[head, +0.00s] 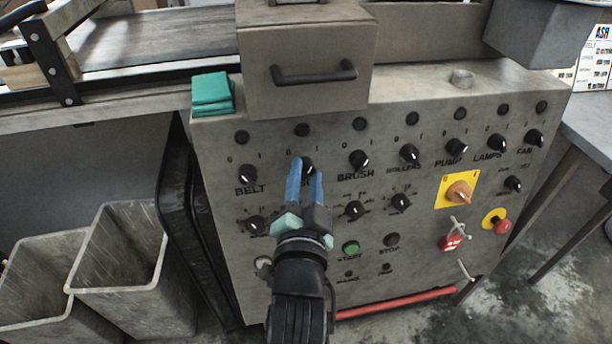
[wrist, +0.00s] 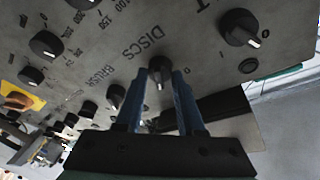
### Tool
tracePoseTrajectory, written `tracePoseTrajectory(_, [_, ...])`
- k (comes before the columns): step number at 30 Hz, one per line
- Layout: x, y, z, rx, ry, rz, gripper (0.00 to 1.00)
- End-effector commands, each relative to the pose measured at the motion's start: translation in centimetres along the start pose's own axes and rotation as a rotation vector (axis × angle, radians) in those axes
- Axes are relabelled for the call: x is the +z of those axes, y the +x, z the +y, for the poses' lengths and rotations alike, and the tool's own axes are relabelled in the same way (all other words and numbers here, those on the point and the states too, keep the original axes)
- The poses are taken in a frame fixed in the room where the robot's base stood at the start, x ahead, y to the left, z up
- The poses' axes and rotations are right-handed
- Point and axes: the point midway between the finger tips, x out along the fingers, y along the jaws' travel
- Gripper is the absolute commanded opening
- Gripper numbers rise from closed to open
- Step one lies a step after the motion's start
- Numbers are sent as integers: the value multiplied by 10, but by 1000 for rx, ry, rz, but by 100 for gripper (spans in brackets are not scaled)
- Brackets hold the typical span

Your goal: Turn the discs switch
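The discs switch is a black round knob (wrist: 160,68) with a white pointer mark, beside the word DISCS in the wrist view. In the head view the knob (head: 308,168) is in the upper row of the grey panel, right of the BELT knob, partly covered by my fingers. My gripper (wrist: 160,75) has its two blue fingers on either side of the knob, their tips close against it with no clear gap. In the head view my gripper (head: 308,167) reaches up to the panel from below and hides most of the DISCS label.
The belt knob (head: 247,173) and brush knob (head: 359,159) flank the switch. Above it a box with a handle (head: 313,73) juts out. Below are a green start button (head: 351,248) and smaller dials. A yellow rotary switch (head: 459,192) and red stop button (head: 502,226) are at right.

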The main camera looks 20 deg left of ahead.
Motion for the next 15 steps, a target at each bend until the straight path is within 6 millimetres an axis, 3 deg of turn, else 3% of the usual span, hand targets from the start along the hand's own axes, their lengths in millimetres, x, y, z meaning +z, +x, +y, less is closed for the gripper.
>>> tracePoseTrajectory(1, [0, 0, 0, 0, 0, 0, 19])
tracePoseTrajectory(4, [0, 0, 0, 0, 0, 0, 1])
tracePoseTrajectory(15, [1, 0, 1, -7, -25, 2, 0])
